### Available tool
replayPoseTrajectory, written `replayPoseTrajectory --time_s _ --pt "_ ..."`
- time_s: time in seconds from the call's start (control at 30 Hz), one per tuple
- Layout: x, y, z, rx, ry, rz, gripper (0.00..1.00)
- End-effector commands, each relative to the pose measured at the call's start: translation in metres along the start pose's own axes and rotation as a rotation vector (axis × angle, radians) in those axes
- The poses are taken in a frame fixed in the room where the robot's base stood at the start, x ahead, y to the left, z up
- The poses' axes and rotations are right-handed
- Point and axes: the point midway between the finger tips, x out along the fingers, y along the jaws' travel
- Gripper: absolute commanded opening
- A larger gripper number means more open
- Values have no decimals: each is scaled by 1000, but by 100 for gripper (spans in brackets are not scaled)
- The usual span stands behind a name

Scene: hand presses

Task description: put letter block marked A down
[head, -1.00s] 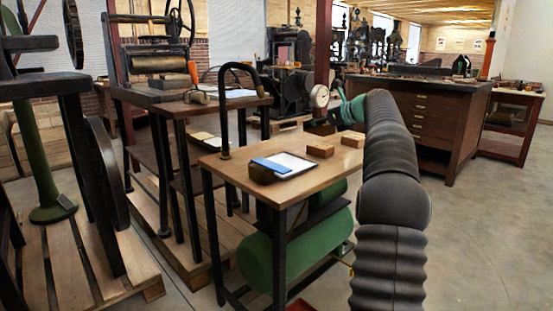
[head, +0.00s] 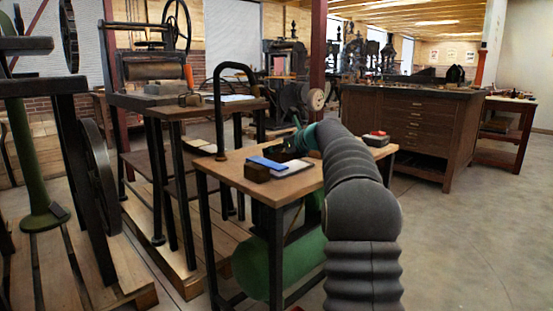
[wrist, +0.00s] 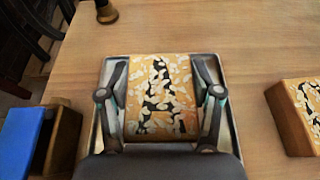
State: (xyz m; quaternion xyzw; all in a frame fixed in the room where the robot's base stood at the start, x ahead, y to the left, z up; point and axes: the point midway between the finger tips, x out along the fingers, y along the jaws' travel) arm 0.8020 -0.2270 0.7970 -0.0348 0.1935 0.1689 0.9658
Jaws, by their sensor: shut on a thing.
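The letter block marked A (wrist: 158,105) has an orange face with pale flecks and a dark A. In the wrist view it lies between the two fingers of my gripper (wrist: 158,70), which is shut on its sides. The block is over a shallow metal-rimmed tray (wrist: 231,128), within its outline; I cannot tell whether it touches the tray. In the head view my dark gripper (head: 291,145) is low over the wooden table (head: 292,188), and the arm hides the block.
A brown wooden block (wrist: 64,140) and a blue object (wrist: 22,138) are left of the tray. Another orange-faced block (wrist: 306,112) is on the right. A dark red-topped object (head: 376,138) sits at the table's right end. Bare wood separates tray and right block.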

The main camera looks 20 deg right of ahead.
Motion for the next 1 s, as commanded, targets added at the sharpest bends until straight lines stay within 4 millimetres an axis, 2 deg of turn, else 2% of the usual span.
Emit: replayPoseTrajectory --time_s 0.03,0.1,0.47,0.5,0.6,1.0 --pt "4 0 -11 2 0 0 25" --pt "7 0 -17 0 0 -1 25" --pt "8 0 -19 0 0 -1 25" --pt "8 0 -20 0 0 -1 69" --pt "8 0 -19 0 0 -1 89" --pt "4 -1 -17 0 0 -1 89"
